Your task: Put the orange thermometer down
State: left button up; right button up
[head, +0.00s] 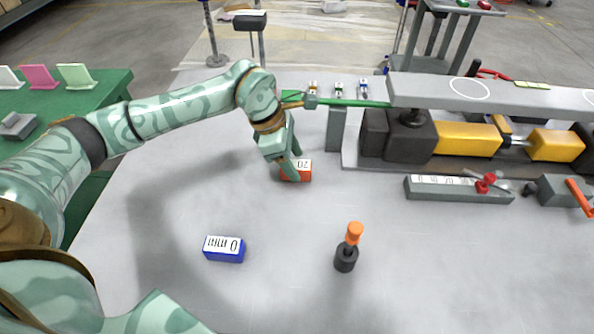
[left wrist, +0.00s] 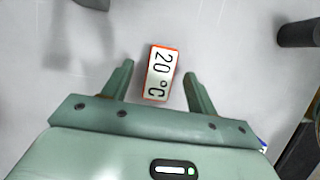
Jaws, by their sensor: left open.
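The orange thermometer (head: 303,170) is a small block with a white face, lying on the grey table below my left gripper. In the left wrist view the thermometer (left wrist: 161,73) reads "20 °C" and lies between the two fingers, with a gap on each side. My left gripper (head: 291,176) is open, its fingertips low at the block; it also shows in the left wrist view (left wrist: 158,78). In the head view the fingers hide part of the block. My right gripper is not in view.
A long grey gauge box (head: 458,194) and a jack with yellow parts (head: 467,139) are at right.

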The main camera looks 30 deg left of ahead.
pick_arm(q)
jog(key=x, duration=0.3)
jog(key=shift+b, duration=0.3)
jog(key=shift+r, duration=0.2)
jog(key=c, duration=1.3)
jog(key=shift+o, duration=0.2)
